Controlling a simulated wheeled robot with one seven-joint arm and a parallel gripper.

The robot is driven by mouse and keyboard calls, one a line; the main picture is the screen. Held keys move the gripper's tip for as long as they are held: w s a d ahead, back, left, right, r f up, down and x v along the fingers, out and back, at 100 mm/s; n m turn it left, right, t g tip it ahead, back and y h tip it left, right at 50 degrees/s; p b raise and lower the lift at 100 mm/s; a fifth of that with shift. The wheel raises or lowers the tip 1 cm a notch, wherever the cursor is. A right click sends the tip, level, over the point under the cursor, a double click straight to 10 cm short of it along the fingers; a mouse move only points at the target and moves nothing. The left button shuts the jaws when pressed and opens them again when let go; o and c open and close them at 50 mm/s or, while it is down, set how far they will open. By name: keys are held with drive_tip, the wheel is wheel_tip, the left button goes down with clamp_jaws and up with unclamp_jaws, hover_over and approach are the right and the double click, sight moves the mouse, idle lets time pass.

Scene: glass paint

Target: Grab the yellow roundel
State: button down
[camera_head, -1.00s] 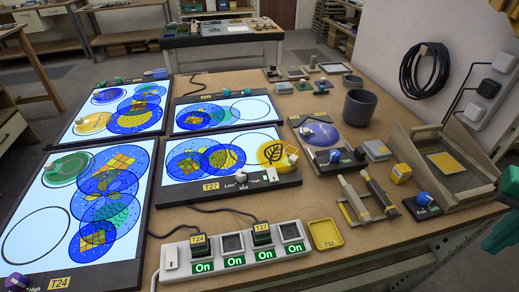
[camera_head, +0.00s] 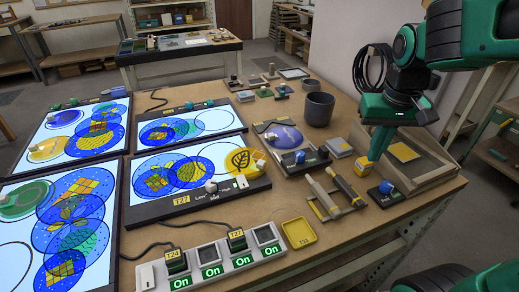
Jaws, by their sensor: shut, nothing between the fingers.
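A yellow roundel with a dark leaf drawing (camera_head: 241,160) lies at the right end of the lit T27 panel (camera_head: 190,205), with a small pale knob on its right part. It overlaps the edge of a blue roundel (camera_head: 187,170). Another yellow roundel (camera_head: 46,149) lies on the far left lit panel. My gripper (camera_head: 377,153) points down at the right side of the table, well to the right of both yellow roundels. Its green fingers are shut and empty, close to a small yellow block (camera_head: 362,165); I cannot tell whether they touch.
A row of switches (camera_head: 210,262) and a yellow tray (camera_head: 299,233) stand at the front. A dark cup (camera_head: 319,108), a blue-violet disc (camera_head: 283,137), and a stand with two grey rods (camera_head: 335,192) lie between the T27 panel and my gripper. A wooden box (camera_head: 440,178) is at the right.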

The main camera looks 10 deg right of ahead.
drive_tip(key=w+a+r+n+t, duration=0.1)
drive_tip(key=w+a+r+n, duration=0.15)
drive_tip(key=w+a, duration=0.75)
drive_tip(key=n+t+y, duration=0.1)
drive_tip(key=n+y, duration=0.1)
drive_tip(key=n, duration=0.1)
hover_over(256, 158)
drive_tip(key=x, duration=1)
drive_tip(key=shift+s+d, duration=0.15)
drive_tip(key=shift+s, duration=0.2)
drive_tip(key=shift+s+d+r, duration=0.1)
drive_tip(key=shift+s+d, duration=0.1)
drive_tip(key=shift+s, duration=0.3)
drive_tip(key=shift+s+d, duration=0.15)
drive_tip(key=shift+s, duration=0.35)
drive_tip(key=shift+s+d, duration=0.25)
drive_tip(key=shift+s, duration=0.7)
drive_tip(key=s, duration=0.2)
drive_tip(key=s+d, duration=0.1)
drive_tip(key=s, duration=0.3)
drive_tip(key=shift+s+d+f, duration=0.15)
drive_tip(key=shift+d+f, duration=0.1)
drive_tip(key=shift+d, duration=0.15)
